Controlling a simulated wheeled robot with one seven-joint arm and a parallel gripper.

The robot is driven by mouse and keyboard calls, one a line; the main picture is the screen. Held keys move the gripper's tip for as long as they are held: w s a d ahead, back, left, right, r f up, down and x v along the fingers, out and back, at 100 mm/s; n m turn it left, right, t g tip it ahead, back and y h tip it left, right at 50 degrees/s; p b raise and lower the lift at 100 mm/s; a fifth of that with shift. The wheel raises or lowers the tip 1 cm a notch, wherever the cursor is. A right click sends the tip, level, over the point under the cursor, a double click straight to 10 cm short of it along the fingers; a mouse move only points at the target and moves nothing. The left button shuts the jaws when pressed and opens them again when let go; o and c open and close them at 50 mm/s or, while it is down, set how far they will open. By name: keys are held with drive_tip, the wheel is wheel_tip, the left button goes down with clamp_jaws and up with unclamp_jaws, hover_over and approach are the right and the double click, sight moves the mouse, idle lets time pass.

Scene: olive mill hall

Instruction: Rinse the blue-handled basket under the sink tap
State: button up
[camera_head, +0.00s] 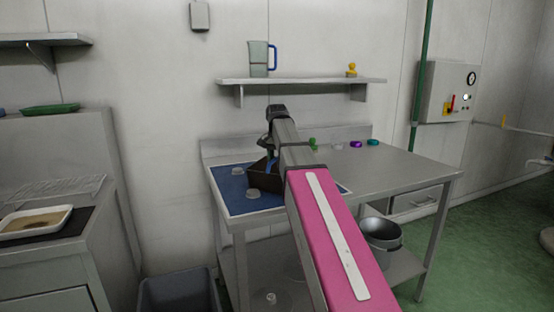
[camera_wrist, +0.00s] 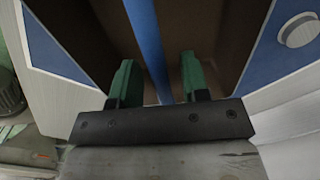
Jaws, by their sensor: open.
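The blue-handled basket (camera_head: 262,180) is a dark brown, box-like container on the blue mat (camera_head: 230,190) on the steel table. Its blue handle shows as a thin strip in the head view. In the wrist view the handle (camera_wrist: 147,35) runs between the two green fingers of my gripper (camera_wrist: 158,65), over the basket's brown inside. The fingers are open, with a gap on each side of the handle. In the head view my gripper (camera_head: 268,142) is above the basket, and my arm hides part of both. I see no sink or tap.
Clear round pieces (camera_head: 253,194) lie on the mat near the basket. Small purple (camera_head: 355,144) and teal (camera_head: 373,142) items sit at the table's back. A shelf (camera_head: 320,81) above holds a jug (camera_head: 259,58). A metal bucket (camera_head: 382,236) stands below. The table's right side is bare.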

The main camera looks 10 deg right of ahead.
wheel_tip(320, 180, up, 12)
drive_tip(key=shift+r, duration=0.15)
idle(0.4)
drive_tip(key=shift+a, duration=0.1)
